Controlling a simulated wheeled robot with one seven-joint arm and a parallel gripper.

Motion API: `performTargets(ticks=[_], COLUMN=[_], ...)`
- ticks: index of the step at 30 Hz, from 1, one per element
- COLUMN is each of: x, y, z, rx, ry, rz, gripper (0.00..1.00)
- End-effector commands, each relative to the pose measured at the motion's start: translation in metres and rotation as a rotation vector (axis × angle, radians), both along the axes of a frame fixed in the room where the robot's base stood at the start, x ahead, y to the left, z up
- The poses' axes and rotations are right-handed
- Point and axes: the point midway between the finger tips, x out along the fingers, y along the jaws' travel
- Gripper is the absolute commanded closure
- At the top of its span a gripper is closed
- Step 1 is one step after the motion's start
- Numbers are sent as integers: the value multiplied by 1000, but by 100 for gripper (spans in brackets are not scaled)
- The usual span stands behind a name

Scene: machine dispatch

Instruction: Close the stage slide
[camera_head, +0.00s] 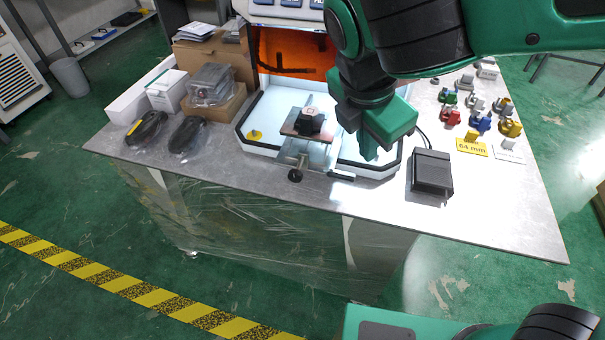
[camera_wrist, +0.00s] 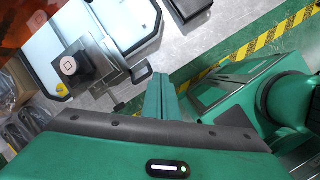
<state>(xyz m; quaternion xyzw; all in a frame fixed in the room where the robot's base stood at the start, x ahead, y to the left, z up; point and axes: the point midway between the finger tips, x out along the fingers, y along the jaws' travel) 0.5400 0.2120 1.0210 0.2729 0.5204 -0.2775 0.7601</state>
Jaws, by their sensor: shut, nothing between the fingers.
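The stage slide (camera_head: 318,146) is a pale metal slide reaching out of the machine's lit opening over the white tray. It carries a brownish plate (camera_head: 289,129) and a dark block (camera_head: 311,121) with a light top. A dark round knob (camera_head: 295,175) sits at its front end. In the wrist view the block (camera_wrist: 74,66) is at the left. My gripper (camera_head: 371,154) is shut and empty, pointing down, to the right of the slide in the head view. Its fingers show in the wrist view (camera_wrist: 160,82), apart from the block. Contact with the slide cannot be told.
The machine's tray (camera_head: 252,147) has a raised black-edged rim. A black box (camera_head: 431,173) stands at the right, with several coloured parts (camera_head: 481,124) behind it. Dark objects (camera_head: 187,134) and boxes (camera_head: 166,91) stand at the left. The table's front right is clear.

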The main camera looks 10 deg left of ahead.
Motion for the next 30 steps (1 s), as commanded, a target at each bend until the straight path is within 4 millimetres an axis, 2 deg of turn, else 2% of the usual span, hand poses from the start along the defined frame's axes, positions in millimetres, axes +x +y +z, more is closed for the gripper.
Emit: performTargets(ticks=[1, 3, 6, 9, 13, 17, 30], x=[-15, -35, -61, -81, -93, -91, -62], y=[28, 60, 94, 115, 127, 129, 125], z=[-1, -1, -1, -1, -2, -11, -82], rx=[-24, -57, -95, -123, -140, -145, -146], ry=[3, 4, 2, 2, 0, 0, 3], rz=[135, 308, 506, 639, 722, 735, 731], gripper=[100, 100, 100, 100, 100, 100, 100])
